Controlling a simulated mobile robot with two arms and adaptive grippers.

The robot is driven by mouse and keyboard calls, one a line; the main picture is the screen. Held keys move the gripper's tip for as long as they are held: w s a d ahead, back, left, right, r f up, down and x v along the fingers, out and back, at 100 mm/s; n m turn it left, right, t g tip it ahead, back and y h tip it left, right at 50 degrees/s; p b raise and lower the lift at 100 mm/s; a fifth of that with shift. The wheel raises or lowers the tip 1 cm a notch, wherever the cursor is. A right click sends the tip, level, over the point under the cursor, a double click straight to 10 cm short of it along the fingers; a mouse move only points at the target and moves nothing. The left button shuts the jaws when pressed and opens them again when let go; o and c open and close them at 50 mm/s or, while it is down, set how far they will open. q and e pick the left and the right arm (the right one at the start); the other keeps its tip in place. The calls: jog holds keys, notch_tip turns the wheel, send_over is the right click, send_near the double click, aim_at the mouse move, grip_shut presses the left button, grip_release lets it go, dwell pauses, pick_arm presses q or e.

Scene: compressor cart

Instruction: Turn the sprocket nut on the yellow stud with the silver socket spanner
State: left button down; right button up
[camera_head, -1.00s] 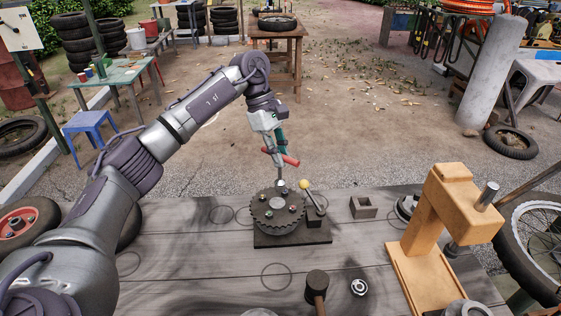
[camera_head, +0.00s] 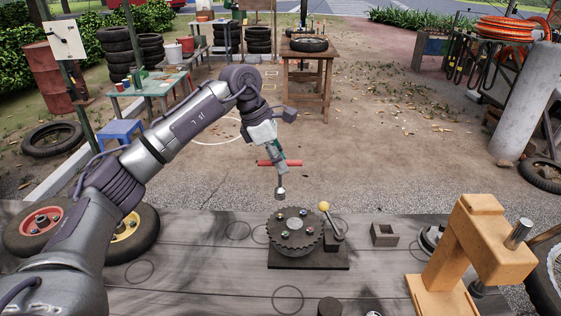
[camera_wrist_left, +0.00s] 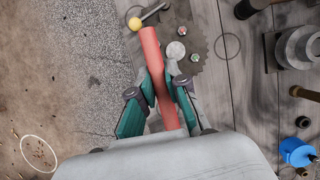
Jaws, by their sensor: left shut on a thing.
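My left gripper (camera_head: 274,153) is shut on the red handle (camera_head: 288,163) of the silver socket spanner. The spanner's shank hangs down to a silver socket (camera_head: 280,193). The socket is in the air, apart from the sprocket and above its back left side. In the left wrist view the teal fingers (camera_wrist_left: 161,92) pinch the red handle (camera_wrist_left: 152,58). The dark toothed sprocket (camera_head: 295,232) lies on a black base plate, with several small nuts on studs around its hub. My right gripper is not in view.
A lever with a yellow ball knob (camera_head: 323,207) stands at the sprocket's right. A small grey square block (camera_head: 384,235) and an orange press-like stand (camera_head: 470,250) are farther right. The grey bench (camera_head: 190,262) left of the sprocket is clear.

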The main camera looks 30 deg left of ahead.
aim_at(281, 190)
pick_arm(q)
jog(key=shift+r, duration=0.1)
jog(key=shift+f+b, duration=1.5)
jog(key=shift+f, duration=1.2)
jog(key=shift+p, duration=0.3)
jog(key=shift+f+b, duration=0.75)
jog(key=shift+f, duration=0.5)
jog(key=c, duration=1.7)
grip_release()
grip_shut()
